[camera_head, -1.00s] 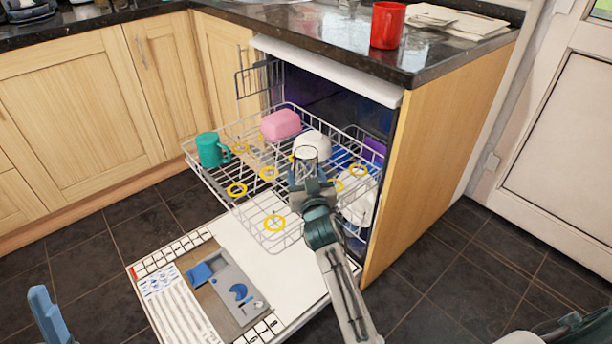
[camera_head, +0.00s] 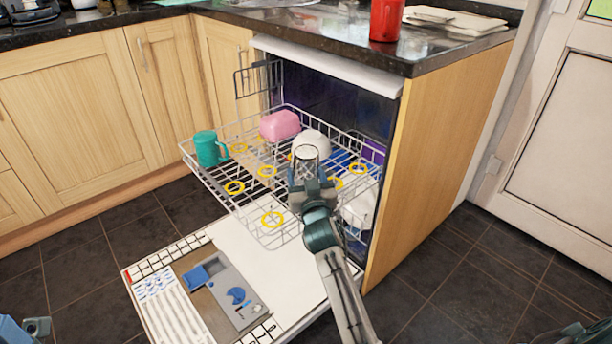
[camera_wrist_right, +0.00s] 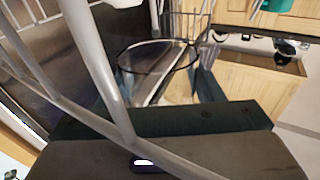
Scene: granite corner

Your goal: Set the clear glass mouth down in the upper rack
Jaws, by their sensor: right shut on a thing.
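The clear glass (camera_head: 307,156) is in my right gripper (camera_head: 309,176), over the right part of the pulled-out upper rack (camera_head: 222,200). Its round rim shows in the right wrist view (camera_wrist_right: 160,57), between the two fingers. Rack wires cross close in front of that camera. I cannot tell whether the glass touches the rack. A white bowl-like piece (camera_head: 316,139) is just behind the glass. A part of my left gripper (camera_head: 36,327) shows at the bottom left corner; its jaws cannot be made out.
The rack holds a teal mug (camera_head: 208,149) at left and a pink piece (camera_head: 280,125) at the back. Several yellow rings (camera_head: 272,219) mark it. The open dishwasher door (camera_head: 262,270) lies below. A red cup (camera_head: 386,20) stands on the counter above.

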